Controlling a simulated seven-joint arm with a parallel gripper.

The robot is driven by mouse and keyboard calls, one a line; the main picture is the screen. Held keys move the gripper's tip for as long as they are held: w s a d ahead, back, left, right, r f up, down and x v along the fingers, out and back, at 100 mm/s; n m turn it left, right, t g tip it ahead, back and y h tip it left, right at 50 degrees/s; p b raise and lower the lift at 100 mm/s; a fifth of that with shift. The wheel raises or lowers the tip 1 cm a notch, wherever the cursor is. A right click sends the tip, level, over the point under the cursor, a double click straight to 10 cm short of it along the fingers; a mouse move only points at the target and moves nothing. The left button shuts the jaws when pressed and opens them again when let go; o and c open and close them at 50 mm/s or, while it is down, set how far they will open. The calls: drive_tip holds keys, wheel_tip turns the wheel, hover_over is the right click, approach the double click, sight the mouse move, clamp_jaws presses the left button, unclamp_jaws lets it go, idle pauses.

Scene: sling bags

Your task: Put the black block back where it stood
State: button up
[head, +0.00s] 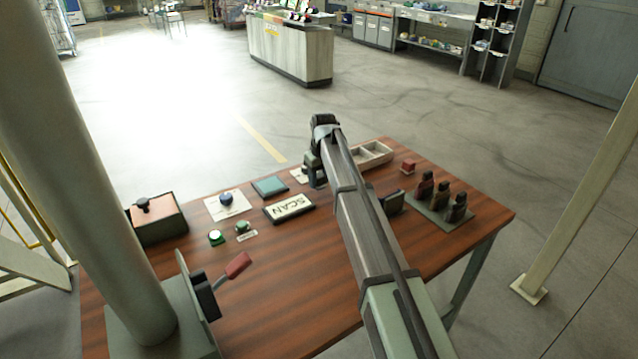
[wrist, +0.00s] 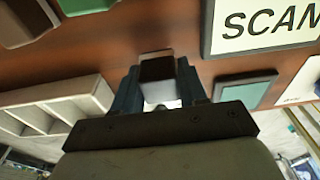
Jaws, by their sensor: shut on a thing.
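My gripper (wrist: 160,85) is shut on the black block (wrist: 157,68), which sits between its two fingers in the wrist view, dark on top with a pale grey face below. I cannot tell whether the block touches the table. In the head view my gripper (head: 314,176) is over the far part of the wooden table, between the SCAN sign (head: 289,208) and the white divided tray (head: 374,154). The block is hidden there by my arm. The tray also shows at left in the wrist view (wrist: 60,104), and the sign at upper right (wrist: 262,24).
A teal pad (head: 270,187) lies beside the sign. A red block (head: 407,166) and a rack of dark levers (head: 440,203) stand at right. The table's near middle (head: 300,290) is clear.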

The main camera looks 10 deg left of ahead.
sight(322, 177)
drive_tip(key=shift+f, duration=0.85)
drive_tip(key=shift+f, duration=0.1)
drive_tip(key=o, duration=1.1)
drive_tip(key=r, duration=0.8)
drive_tip(key=s+d+r, duration=0.1)
drive_tip(key=r, duration=0.3)
drive_tip(key=shift+r, duration=0.1)
